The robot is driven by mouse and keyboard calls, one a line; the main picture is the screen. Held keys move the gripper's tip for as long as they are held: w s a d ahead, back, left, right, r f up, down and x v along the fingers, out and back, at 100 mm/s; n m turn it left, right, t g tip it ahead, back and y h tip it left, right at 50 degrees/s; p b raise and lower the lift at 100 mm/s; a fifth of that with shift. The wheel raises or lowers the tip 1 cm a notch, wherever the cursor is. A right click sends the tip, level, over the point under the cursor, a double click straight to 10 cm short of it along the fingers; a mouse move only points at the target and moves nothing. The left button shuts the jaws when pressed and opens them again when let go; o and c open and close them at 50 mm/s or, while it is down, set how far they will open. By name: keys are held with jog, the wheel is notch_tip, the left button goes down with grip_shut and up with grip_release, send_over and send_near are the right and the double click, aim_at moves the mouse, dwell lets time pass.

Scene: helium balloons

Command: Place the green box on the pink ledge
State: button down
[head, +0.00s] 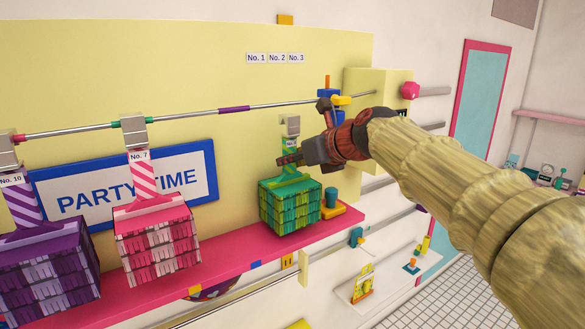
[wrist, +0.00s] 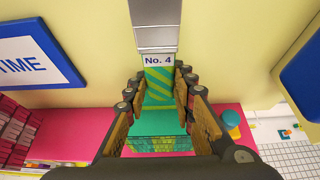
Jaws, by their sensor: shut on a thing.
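The green box (head: 290,205) is fringed and has a green striped neck tagged No. 4, topped by a grey block (head: 291,126). My gripper (head: 291,158) is shut on this neck from the front. In the wrist view the fingers (wrist: 158,95) lie on both sides of the striped neck (wrist: 159,86), with the green top (wrist: 158,128) below. The pink ledge (head: 230,247) runs under the box. The box is upright over its right part; I cannot tell whether its bottom touches. The grey block appears below the rail (head: 200,111) in the picture.
A pink-white box (head: 157,244) tagged No. 7 and a purple box (head: 45,270) tagged No. 10 stand to the left along the ledge. A teal and orange item (head: 331,203) is close at the green box's right. A PARTY TIME sign (head: 125,187) is behind.

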jog(key=shift+f, duration=1.4)
jog(key=c, duration=1.5)
grip_release()
jog(key=shift+r, duration=0.25)
jog(key=b+v, duration=0.1)
jog(key=v, duration=1.1)
jog(key=shift+f, duration=0.15)
